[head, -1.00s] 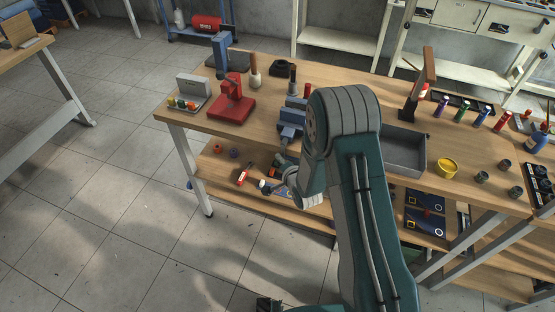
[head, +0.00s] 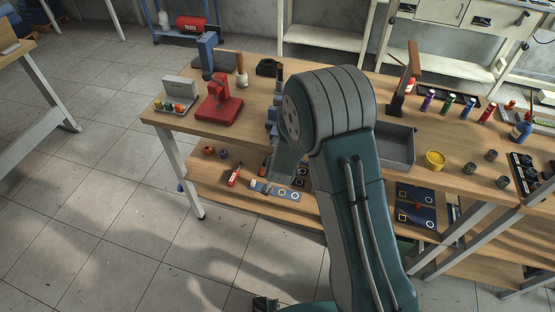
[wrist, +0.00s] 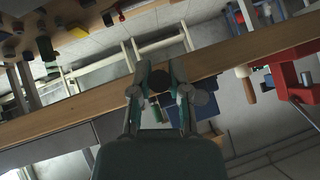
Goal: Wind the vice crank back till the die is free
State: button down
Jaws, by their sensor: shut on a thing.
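In the wrist view, my gripper (wrist: 159,82) is shut on a dark, round-ended piece (wrist: 159,80), which appears to be the knob of the vice crank. The rest of the crank is hidden behind the fingers. The blue vice shows beyond the fingers, a little right of them (wrist: 207,112). In the head view, only a small part of the blue vice (head: 271,116) shows at the bench front, left of my arm. My arm hides the rest of it and my fingertips. I cannot make out the die or whether the jaws hold it.
A red press (head: 219,103) stands on the bench left of the vice. The lower shelf (head: 215,181) holds small tools and parts. The floor in front is clear.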

jog(key=h, duration=0.1)
jog(key=r+n+g+h, duration=0.1)
jog(key=h, duration=0.1)
jog(key=shift+s+d+r+n, duration=0.1)
jog(key=shift+d+r+n, duration=0.1)
jog(key=shift+d+n, duration=0.15)
jog(key=r+n+g+h, duration=0.1)
jog(key=h, duration=0.1)
jog(key=shift+r+h, duration=0.15)
jog(key=shift+h, duration=0.15)
jog(key=r+n+h, duration=0.1)
jog(key=n+h, duration=0.1)
jog(key=h, duration=0.1)
jog(key=shift+a+r, duration=0.1)
jog(key=shift+r, duration=0.25)
jog(key=shift+a+r+n+h, duration=0.15)
jog(key=shift+r+n+h, duration=0.15)
jog(key=shift+n+h, duration=0.35)
jog(key=shift+a+r+n+h, duration=0.15)
jog(key=shift+r+n+h, duration=0.2)
jog(key=shift+h, duration=0.5)
jog(key=c, duration=0.6)
grip_release()
jog(key=shift+w+f+g, duration=0.15)
jog(key=shift+w+g, duration=0.05)
jog(key=shift+g, duration=0.1)
jog(key=shift+a, duration=0.1)
